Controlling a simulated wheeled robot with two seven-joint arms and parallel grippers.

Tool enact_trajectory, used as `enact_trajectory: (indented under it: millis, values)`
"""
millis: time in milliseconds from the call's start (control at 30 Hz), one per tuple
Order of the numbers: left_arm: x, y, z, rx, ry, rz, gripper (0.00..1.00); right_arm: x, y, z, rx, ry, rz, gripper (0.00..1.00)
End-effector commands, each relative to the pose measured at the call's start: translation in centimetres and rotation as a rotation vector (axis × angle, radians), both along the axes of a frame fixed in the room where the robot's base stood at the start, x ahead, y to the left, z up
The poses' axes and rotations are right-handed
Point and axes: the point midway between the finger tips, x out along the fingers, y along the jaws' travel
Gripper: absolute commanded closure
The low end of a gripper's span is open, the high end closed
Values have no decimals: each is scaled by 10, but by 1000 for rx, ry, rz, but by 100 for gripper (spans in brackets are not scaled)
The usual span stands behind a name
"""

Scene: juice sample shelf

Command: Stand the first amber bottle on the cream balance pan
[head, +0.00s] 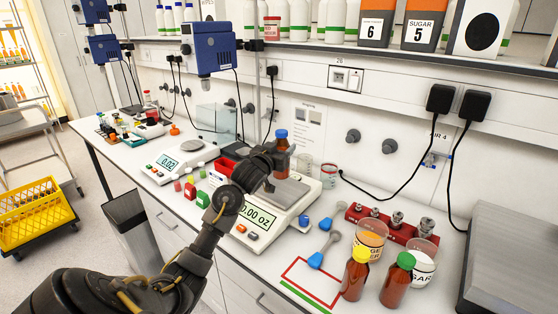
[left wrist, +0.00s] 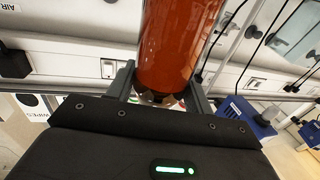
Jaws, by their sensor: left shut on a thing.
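My left gripper (head: 272,161) is shut on an amber bottle with a blue cap (head: 281,146). The bottle looks upright, over or just behind the grey top plate of the cream balance (head: 293,188). I cannot tell whether its base touches the plate. The balance display reads 0.00 oz. In the left wrist view the amber bottle (left wrist: 168,45) sits between the two fingers (left wrist: 160,88). Two more amber bottles stand at the bench front, one with a yellow cap (head: 355,277) and one with a green cap (head: 398,282). My right gripper is not in view.
A red outlined mark (head: 312,280), blue scoops (head: 324,248), a red weight block (head: 388,222) and tubs of orange and white powder (head: 422,262) lie right of the balance. A second scale (head: 178,160) and small coloured bottles stand left. A shelf (head: 400,45) hangs above.

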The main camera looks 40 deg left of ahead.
Motion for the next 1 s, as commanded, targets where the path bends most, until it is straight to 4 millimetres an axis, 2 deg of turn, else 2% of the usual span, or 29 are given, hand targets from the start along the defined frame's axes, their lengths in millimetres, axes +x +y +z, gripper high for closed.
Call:
enact_trajectory:
  millis: [100,200,467,700,1000]
  values:
    - [9,12,-16,-1,0,1,79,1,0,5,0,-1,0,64]
    - [13,17,-24,0,-2,0,79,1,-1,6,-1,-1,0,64]
    - [17,22,-32,0,-3,0,79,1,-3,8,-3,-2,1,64]
    - [18,23,-60,-1,-1,0,79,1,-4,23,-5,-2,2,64]
    - [18,23,-65,1,-5,0,79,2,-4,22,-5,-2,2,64]
